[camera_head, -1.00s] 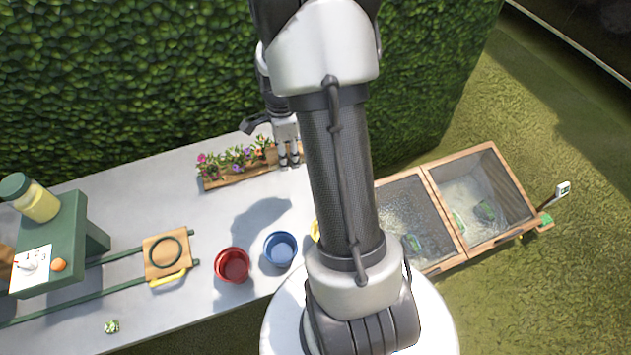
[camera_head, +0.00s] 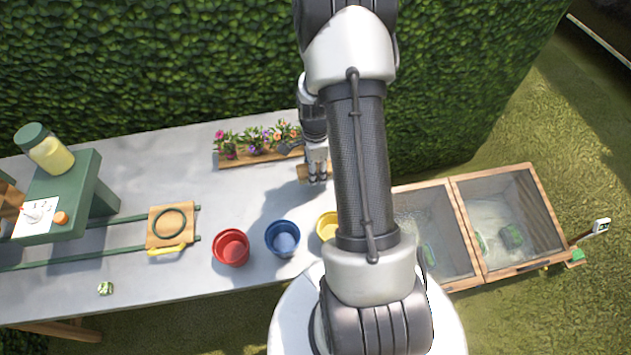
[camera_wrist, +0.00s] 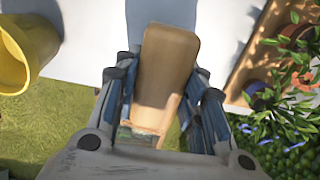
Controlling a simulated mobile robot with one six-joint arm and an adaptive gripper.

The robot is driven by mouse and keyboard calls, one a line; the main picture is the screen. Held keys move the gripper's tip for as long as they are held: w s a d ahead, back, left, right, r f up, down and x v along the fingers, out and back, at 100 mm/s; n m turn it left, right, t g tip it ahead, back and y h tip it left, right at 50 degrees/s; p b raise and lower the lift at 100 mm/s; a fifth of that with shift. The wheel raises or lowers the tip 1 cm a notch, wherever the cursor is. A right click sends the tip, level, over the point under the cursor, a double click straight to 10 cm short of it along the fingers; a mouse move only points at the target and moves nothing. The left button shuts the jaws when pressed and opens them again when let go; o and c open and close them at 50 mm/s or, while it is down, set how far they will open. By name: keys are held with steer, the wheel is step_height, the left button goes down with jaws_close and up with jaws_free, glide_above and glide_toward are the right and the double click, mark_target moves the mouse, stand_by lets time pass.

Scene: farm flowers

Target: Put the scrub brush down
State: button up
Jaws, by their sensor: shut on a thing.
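The scrub brush (camera_wrist: 167,65) has a flat tan wooden body with rounded corners. It fills the space between my gripper's fingers in the wrist view, with its far end pointing up the picture. My gripper (camera_wrist: 162,100) is shut on it. In the head view my gripper (camera_head: 317,180) points down near the table's right end, and a bit of the brush (camera_head: 303,173) shows beside the fingers. Whether the brush touches the table (camera_head: 215,190) I cannot tell. My arm hides part of the table's right end.
A wooden flower planter (camera_head: 235,163) lies close behind the gripper. Yellow (camera_head: 327,228), blue (camera_head: 282,238) and red (camera_head: 231,247) pots stand along the front. Grass shows past the table edge. The tabletop left of the gripper is clear.

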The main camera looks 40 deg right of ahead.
steer(key=shift+f+b, duration=0.6)
steer(key=shift+f, duration=1.75)
steer(key=shift+f, duration=0.15)
steer(key=o, duration=1.1)
